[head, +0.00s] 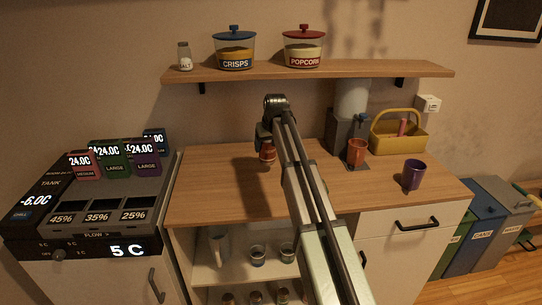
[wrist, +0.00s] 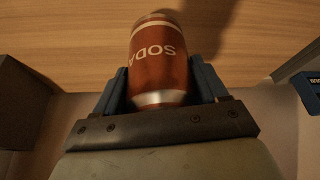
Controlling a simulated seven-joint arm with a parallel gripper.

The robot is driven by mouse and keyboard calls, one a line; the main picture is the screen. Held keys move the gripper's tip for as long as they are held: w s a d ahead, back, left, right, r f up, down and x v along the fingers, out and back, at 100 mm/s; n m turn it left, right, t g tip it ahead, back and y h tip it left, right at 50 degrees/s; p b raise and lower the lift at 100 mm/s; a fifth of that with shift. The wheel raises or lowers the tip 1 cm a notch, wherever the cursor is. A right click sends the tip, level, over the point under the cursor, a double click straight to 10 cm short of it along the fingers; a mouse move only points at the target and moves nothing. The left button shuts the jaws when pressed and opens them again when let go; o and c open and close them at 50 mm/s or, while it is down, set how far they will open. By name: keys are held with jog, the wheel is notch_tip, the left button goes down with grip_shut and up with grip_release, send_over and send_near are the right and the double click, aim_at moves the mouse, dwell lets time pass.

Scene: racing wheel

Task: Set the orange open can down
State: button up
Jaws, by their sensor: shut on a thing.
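The orange can (head: 267,157) with white bands and the word SODA fills the middle of the wrist view (wrist: 160,62). My gripper (head: 265,147) is shut on it, and its two blue fingers show at either side of the can in the wrist view (wrist: 162,88). In the head view the can is upright or nearly so, over the left-centre part of the wooden counter (head: 220,185). I cannot tell whether its base touches the counter. Its top is not clear to see.
An orange-red cup (head: 357,151) stands at the dispenser (head: 345,125), with a purple cup (head: 414,174) to its right. A yellow basket (head: 398,138) is at the back right. The shelf (head: 350,70) hangs above. The left part of the counter is clear.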

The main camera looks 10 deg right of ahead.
aim_at(268, 154)
jog(key=shift+f, duration=2.1)
jog(key=shift+f, duration=0.15)
jog(key=o, duration=1)
jog(key=v, duration=1.2)
jog(key=shift+s, duration=0.1)
